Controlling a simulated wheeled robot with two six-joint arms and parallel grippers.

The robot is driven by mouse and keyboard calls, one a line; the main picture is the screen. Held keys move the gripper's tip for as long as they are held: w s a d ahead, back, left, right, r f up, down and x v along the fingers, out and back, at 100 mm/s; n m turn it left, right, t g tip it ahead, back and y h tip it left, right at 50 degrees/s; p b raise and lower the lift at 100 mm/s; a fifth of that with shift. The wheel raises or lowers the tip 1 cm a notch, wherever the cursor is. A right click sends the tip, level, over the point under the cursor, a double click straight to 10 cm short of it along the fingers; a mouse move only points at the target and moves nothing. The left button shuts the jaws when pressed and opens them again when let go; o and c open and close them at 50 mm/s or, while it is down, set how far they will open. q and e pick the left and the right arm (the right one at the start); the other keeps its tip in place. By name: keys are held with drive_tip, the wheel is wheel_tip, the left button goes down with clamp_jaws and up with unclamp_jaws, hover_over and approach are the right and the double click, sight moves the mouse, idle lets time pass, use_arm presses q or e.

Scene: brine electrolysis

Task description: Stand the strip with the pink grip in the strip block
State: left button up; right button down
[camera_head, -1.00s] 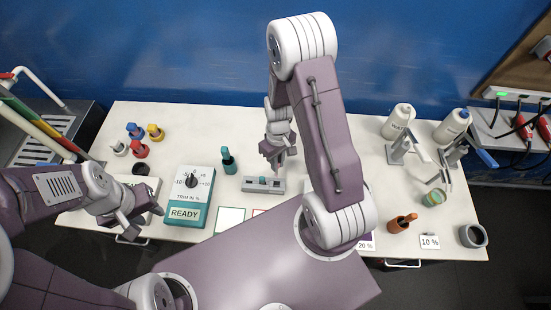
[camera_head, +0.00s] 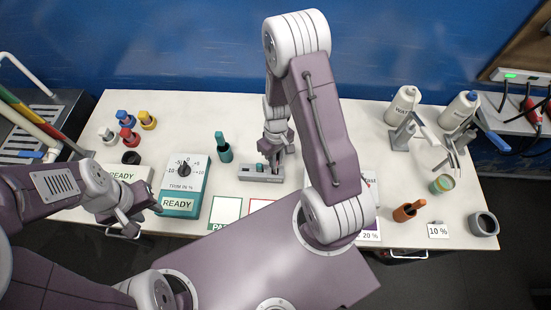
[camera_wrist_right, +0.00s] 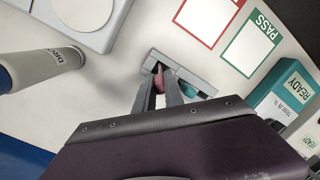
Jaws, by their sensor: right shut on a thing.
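The grey strip block (camera_head: 246,173) lies on the white bench in the head view. It also shows beneath my gripper in the right wrist view (camera_wrist_right: 198,76). My right gripper (camera_head: 274,166) is down at the block. In the wrist view its fingers (camera_wrist_right: 164,84) are shut on the pink grip (camera_wrist_right: 166,77), which is at the block's slot area. The strip below the grip is hidden, so I cannot tell how deep it sits. My left gripper (camera_head: 143,219) is open and empty above the front left of the bench.
PASS and red-framed cards (camera_head: 225,209) lie in front. Clamps, white bottles (camera_head: 403,104), an orange holder (camera_head: 405,213) and a grey cup (camera_head: 483,224) are at the right.

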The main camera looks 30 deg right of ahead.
drive_tip(key=shift+f, duration=0.65)
drive_tip(key=c, duration=1.3)
unclamp_jaws()
drive_tip(key=shift+r, duration=0.1)
drive_tip(key=shift+c, duration=0.2)
drive_tip(key=shift+w+r, duration=0.1)
drive_tip(key=r, duration=0.6)
drive_tip(key=r+b, duration=0.1)
drive_tip(key=r, duration=0.1)
drive_tip(key=shift+w+d+r, duration=0.3)
drive_tip(key=shift+w+r, duration=0.1)
